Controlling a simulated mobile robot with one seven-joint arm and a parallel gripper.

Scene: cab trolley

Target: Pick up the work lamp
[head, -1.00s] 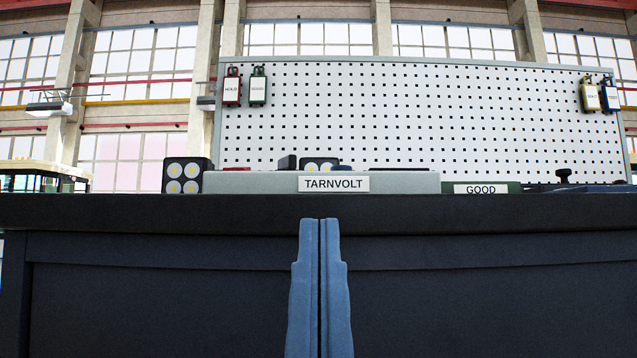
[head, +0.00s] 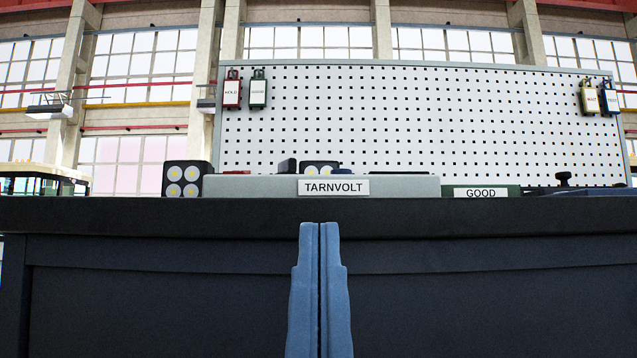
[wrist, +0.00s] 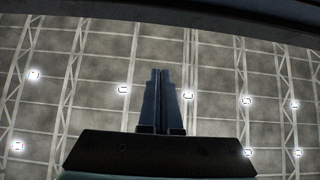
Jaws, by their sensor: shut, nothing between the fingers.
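A work lamp (head: 183,180) with a dark square housing and several round lights stands on the bench at the left, beside the grey TARNVOLT tray. A second similar lamp (head: 319,168) shows partly above the tray's rim, its lower part hidden. My gripper (head: 320,224) is shut and empty, pointing up in front of the bench's dark front face, below the top edge and apart from both lamps. In the wrist view my gripper (wrist: 160,72) is also shut, with only the ceiling behind it.
The dark bench (head: 480,218) spans the view. On it stand the TARNVOLT tray (head: 245,186), a green GOOD bin (head: 507,190) and a dark item with a knob (head: 563,179). The bench edge lies close behind my gripper.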

